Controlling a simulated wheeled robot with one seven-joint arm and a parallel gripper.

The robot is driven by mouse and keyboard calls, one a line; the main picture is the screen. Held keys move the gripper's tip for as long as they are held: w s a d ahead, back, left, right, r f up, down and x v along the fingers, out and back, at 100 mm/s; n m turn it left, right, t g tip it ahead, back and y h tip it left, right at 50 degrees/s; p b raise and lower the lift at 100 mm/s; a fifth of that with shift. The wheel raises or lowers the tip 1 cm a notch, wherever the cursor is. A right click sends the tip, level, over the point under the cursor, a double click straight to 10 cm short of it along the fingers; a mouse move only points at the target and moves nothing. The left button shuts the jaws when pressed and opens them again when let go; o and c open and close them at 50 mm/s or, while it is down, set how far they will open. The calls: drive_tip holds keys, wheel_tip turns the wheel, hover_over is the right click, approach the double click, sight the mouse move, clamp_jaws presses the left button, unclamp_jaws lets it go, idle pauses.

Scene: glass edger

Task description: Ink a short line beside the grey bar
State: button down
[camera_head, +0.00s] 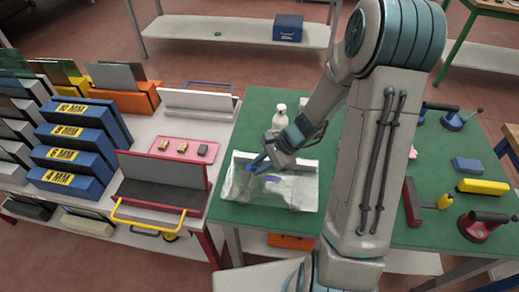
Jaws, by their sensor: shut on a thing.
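My gripper (259,163) has blue fingers and reaches down over the left part of a pale sheet or pane (290,198) on the green bench. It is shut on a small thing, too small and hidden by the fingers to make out. A light grey bar (306,164) lies along the far part of the pale sheet, right of my gripper and partly behind my wrist. Small bluish patches show on the sheet near the fingers; I cannot tell whether they are ink. Whether the held thing touches the sheet is unclear.
A white bottle (280,117) stands just behind my wrist. Left are a pink tray (183,150) with small blocks and a grey rack with a yellow handle (150,222). Suction cups, a blue block (467,165) and a yellow tool (483,187) lie on the bench's right.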

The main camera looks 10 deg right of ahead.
drive_tip(key=shift+r+p, duration=1.8)
drive_tip(key=shift+r, duration=0.95)
drive_tip(key=shift+f, duration=0.15)
